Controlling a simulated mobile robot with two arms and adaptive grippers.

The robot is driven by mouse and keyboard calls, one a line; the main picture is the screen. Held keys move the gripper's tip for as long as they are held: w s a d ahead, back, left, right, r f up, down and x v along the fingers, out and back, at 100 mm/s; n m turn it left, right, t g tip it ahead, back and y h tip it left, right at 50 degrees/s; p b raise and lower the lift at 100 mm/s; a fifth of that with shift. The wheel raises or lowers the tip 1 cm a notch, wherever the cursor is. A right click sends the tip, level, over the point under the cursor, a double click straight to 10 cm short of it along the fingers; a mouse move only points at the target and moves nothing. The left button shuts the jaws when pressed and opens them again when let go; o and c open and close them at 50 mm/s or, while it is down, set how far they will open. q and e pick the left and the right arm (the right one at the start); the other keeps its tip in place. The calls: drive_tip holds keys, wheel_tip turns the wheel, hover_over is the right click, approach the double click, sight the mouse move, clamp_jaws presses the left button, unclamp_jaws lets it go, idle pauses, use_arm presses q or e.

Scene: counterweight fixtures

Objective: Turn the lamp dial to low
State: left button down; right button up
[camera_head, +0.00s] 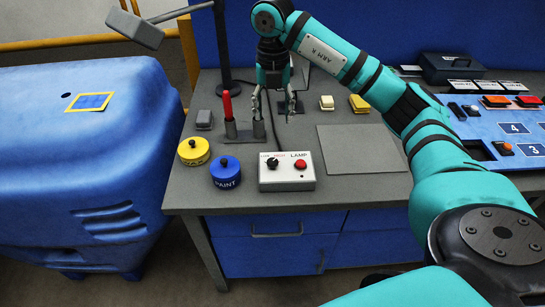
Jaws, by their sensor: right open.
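The lamp box (288,183) is a small white box near the front edge of the grey workbench, labelled LAMP. Its black dial (271,162) sits on the left of the top face, with small lettering above it. The dial's exact pointing is too small to tell. A red button (301,164) sits to its right. A grey lamp head (135,27) hangs from an arm at upper left. My right gripper (275,112) is open and empty, pointing down, behind the lamp box and apart from the dial. My left gripper is not in view.
Yellow (194,158) and blue PAINT (226,181) tins stand left of the box. A red-handled tool (228,105) stands upright in a holder behind them. A flat grey mat (365,150) lies to the right. A blue numbered panel (505,130) is farther right.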

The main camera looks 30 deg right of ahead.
sight(273, 161)
wheel_tip(273, 161, down, 15)
drive_tip(key=p, duration=0.3)
drive_tip(key=shift+a, duration=0.1)
drive_tip(key=shift+f+p, duration=0.35)
drive_tip(key=shift+f, duration=0.35)
drive_tip(key=shift+c, duration=0.4)
clamp_jaws()
